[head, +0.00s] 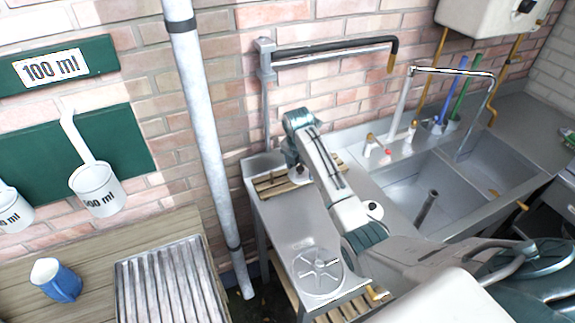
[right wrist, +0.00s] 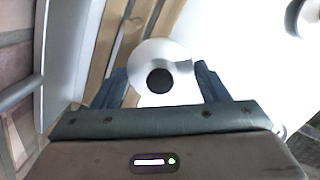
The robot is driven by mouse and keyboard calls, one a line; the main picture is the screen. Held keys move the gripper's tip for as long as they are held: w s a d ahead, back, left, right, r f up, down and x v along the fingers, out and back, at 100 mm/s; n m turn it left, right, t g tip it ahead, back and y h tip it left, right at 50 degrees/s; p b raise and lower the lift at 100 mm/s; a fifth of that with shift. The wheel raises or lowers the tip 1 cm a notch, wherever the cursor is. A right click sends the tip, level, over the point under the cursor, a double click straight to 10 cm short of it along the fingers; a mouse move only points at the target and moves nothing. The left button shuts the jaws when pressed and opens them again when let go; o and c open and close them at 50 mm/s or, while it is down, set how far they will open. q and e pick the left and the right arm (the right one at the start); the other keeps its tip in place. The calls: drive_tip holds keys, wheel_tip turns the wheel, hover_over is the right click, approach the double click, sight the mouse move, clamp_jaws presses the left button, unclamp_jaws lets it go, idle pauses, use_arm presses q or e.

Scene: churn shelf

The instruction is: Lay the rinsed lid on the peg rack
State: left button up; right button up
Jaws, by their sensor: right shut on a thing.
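My right gripper (head: 297,168) points down over the wooden slats at the back end of the steel bench, by the brick wall. In the right wrist view its two blue fingers (right wrist: 160,85) are shut on a small pale round thing with a dark centre, which looks like the lid (right wrist: 178,57). In the head view the lid is small and mostly hidden by the gripper. I cannot tell whether it touches the slats. A round metal disc with radial ribs (head: 318,272) lies at the bench's near end. No rack with clear pegs shows. My left gripper is out of view.
Wooden slats (head: 268,184) lie on the bench's back end. A steel sink (head: 400,188) with a tall tap stands to the right. A pale pipe (head: 205,130) runs down the wall on the left.

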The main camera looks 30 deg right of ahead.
drive_tip(key=w, duration=0.1)
drive_tip(key=w+a, duration=0.1)
drive_tip(key=w, duration=0.1)
drive_tip(key=w+p, duration=0.1)
drive_tip(key=shift+w+a+f, duration=0.2)
drive_tip(key=shift+a+f, duration=0.1)
drive_tip(key=shift+a, duration=0.05)
drive_tip(key=shift+w+a+f, duration=0.1)
drive_tip(key=shift+w+a, duration=0.15)
drive_tip(key=shift+w, duration=0.05)
drive_tip(key=shift+f+p, duration=0.35)
drive_tip(key=shift+p, duration=0.1)
wheel_tip(320, 180, down, 2)
drive_tip(key=shift+f+p, duration=0.1)
drive_tip(key=shift+p, duration=0.35)
drive_tip(key=shift+f, duration=0.3)
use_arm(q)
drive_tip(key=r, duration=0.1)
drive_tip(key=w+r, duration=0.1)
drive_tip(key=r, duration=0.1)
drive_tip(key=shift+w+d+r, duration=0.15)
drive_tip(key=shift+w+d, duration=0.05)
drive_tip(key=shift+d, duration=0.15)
use_arm(e)
drive_tip(key=o, duration=1)
